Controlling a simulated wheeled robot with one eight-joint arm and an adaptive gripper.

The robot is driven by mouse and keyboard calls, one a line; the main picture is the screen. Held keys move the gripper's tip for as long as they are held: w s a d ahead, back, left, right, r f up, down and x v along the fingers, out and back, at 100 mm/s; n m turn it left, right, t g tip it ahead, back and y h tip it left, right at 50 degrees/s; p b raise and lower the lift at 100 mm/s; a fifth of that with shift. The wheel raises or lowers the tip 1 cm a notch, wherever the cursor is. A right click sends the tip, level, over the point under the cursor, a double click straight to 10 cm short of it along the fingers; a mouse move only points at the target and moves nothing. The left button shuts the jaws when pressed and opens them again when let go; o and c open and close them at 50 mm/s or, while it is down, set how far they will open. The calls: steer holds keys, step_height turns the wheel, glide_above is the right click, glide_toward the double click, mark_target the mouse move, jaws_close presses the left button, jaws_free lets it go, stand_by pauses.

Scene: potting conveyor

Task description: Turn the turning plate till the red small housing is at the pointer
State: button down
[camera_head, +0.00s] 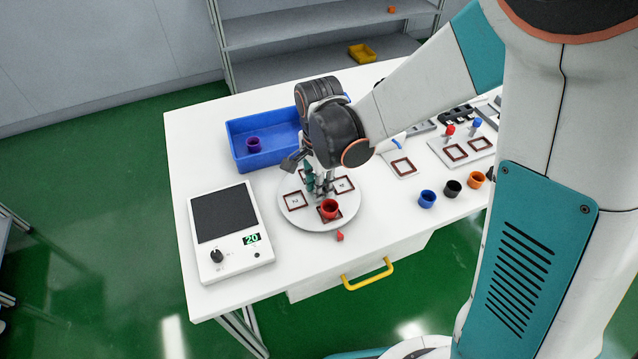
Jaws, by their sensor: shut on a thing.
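The round white turning plate (294,217) lies on the white table and carries several square red-brown frames. The red small housing (330,208) stands upright on the plate's front part, over one of the frames. The small red pointer (340,236) is on the table just outside the plate's front rim, close to the housing and slightly right of it. My gripper (318,183) points down over the plate's middle, behind the red housing. It is shut on a part of the plate there; my gripper hides most of the gripped part.
A blue bin (246,155) with a purple housing (254,144) stands behind left. A scale (228,232) reading 20 is at the left. Blue (427,199), black (453,189) and orange (476,180) housings stand at the right. A yellow drawer handle (368,275) is in front.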

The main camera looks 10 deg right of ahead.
stand_by(0.4)
steer(key=c, duration=1.7)
jaws_free()
steer(key=shift+s+r, duration=0.1)
steer(key=shift+r, duration=3.65)
steer(key=shift+d+r, duration=0.15)
steer(key=shift+d, duration=0.05)
steer(key=s+d+r+n+t, duration=0.2)
steer(key=s+d+r+n, duration=0.1)
steer(key=s+d+n, duration=0.1)
steer(key=s+d+r+n+t, duration=0.2)
steer(key=s+d+r+n, duration=0.1)
steer(key=s+d+n, duration=0.1)
steer(key=s+d+r+n+t, duration=0.3)
steer(key=s+d+r+n, duration=0.1)
steer(key=d+n, duration=0.1)
steer(key=shift+s+d, duration=0.35)
steer(key=shift+d, duration=0.1)
